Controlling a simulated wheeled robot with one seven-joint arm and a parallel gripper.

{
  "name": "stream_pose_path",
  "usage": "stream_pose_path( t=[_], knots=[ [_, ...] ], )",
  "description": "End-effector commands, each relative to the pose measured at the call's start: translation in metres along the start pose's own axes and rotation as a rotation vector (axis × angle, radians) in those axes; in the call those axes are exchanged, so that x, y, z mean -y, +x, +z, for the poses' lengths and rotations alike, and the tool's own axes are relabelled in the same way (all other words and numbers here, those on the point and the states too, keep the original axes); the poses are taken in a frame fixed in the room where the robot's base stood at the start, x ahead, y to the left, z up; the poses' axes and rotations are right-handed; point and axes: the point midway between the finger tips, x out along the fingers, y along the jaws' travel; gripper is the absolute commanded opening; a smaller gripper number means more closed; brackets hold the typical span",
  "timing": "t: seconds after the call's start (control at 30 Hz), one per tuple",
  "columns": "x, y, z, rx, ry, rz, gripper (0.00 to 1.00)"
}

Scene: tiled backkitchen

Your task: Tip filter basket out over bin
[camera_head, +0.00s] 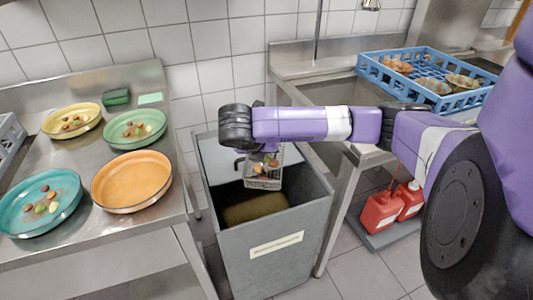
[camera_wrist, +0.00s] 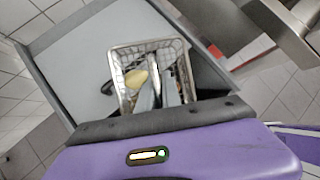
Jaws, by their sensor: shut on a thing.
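The filter basket (camera_head: 263,180) is a small wire mesh basket held over the open top of the grey bin (camera_head: 276,248). Food scraps in orange, green and red lie in it. The basket also shows in the wrist view (camera_wrist: 125,62), with a yellowish piece (camera_wrist: 136,78) inside. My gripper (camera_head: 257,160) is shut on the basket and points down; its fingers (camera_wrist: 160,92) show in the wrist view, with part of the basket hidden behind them. The basket looks roughly level. Brownish matter (camera_head: 255,208) lies inside the bin.
A steel counter at left carries a yellow plate (camera_head: 72,119), a green plate (camera_head: 135,128), a teal plate (camera_head: 38,203) and an orange plate (camera_head: 132,181). A blue crate (camera_head: 430,80) stands at the sink, right. Red canisters (camera_head: 381,212) stand below.

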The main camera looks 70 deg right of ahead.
Motion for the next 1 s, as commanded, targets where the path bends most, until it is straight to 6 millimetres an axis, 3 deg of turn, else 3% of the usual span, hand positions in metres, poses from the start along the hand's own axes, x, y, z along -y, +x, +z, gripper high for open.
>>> stream_pose_path(
  t=[0.43, 0.67, 1.0],
  knots=[
    [-0.001, 0.001, -0.002, 0.053, 0.008, -0.002, 0.00],
    [0.004, -0.020, 0.008, 0.258, 0.043, -0.021, 0.00],
    [0.004, -0.021, 0.008, 0.332, 0.061, -0.025, 0.00]
  ],
)
